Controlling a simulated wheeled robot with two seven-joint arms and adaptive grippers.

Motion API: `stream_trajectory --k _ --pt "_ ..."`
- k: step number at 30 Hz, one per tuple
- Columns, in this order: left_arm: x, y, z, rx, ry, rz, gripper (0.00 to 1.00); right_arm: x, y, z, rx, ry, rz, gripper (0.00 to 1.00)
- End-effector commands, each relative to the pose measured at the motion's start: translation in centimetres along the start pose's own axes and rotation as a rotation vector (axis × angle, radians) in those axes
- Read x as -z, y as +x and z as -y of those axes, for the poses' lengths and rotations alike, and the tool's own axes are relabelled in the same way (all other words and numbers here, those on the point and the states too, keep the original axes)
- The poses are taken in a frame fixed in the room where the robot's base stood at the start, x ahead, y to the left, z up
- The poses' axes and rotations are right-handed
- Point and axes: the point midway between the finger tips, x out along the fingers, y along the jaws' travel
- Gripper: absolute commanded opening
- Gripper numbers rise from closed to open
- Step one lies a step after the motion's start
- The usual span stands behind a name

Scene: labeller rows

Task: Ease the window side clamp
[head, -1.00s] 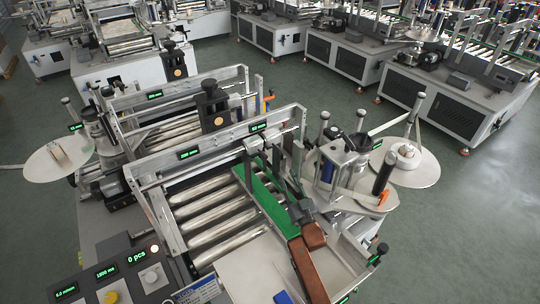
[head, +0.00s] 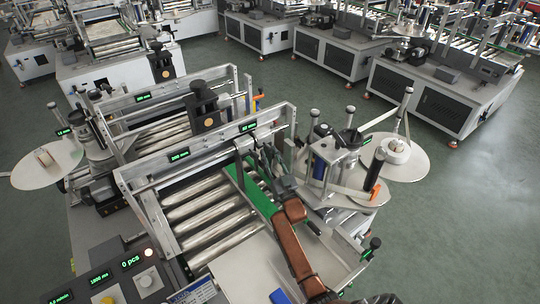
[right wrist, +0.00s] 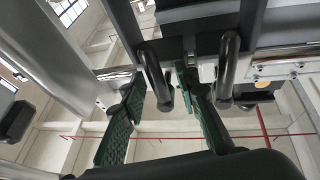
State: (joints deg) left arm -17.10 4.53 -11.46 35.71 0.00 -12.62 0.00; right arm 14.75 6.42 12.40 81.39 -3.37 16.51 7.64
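My right gripper (head: 262,158) reaches over the near labeller, its fingers at the crossbar close to the right-hand readout. In the right wrist view my right gripper (right wrist: 163,125) shows two fingers with green textured pads, spread apart with a gap between them. Two dark clamp levers hang in that view: the left lever (right wrist: 155,76) hangs in front of the finger gap, and the right lever (right wrist: 228,68) is near the right finger. Neither is visibly gripped. Windows show at upper left there, on the left lever's side. In the head view my gripper hides the clamps. My left gripper is not in view.
The crossbar (head: 205,147) spans the rollers (head: 197,208), with a green strip (head: 258,192) beside them. Label reels (head: 397,152) and upright posts stand close on the right. A control panel (head: 120,275) is at lower left. Other machines stand behind; the floor at right is clear.

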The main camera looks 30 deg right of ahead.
Motion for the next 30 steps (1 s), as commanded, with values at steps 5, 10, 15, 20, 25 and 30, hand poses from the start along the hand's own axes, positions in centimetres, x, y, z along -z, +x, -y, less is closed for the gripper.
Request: stream_trajectory --k 5,10,15,20,25,30 --pt "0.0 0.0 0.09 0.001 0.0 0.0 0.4 0.01 -0.09 -0.06 -0.001 -0.001 0.0 0.23" --pt "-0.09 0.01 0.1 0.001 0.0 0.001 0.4 0.02 -0.09 -0.05 -0.001 -0.001 0.0 0.12" --pt "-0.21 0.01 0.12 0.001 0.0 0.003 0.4 0.02 -0.1 -0.04 -0.001 -0.001 0.0 0.0" --pt "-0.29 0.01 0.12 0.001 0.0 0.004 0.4 0.04 -0.09 -0.03 -0.001 -0.001 0.0 0.0" --pt "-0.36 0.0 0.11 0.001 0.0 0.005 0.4 0.06 -0.08 -0.02 -0.001 -0.001 -0.001 0.0" --pt "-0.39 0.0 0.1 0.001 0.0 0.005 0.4 0.07 -0.07 -0.01 -0.001 -0.001 -0.001 0.0"
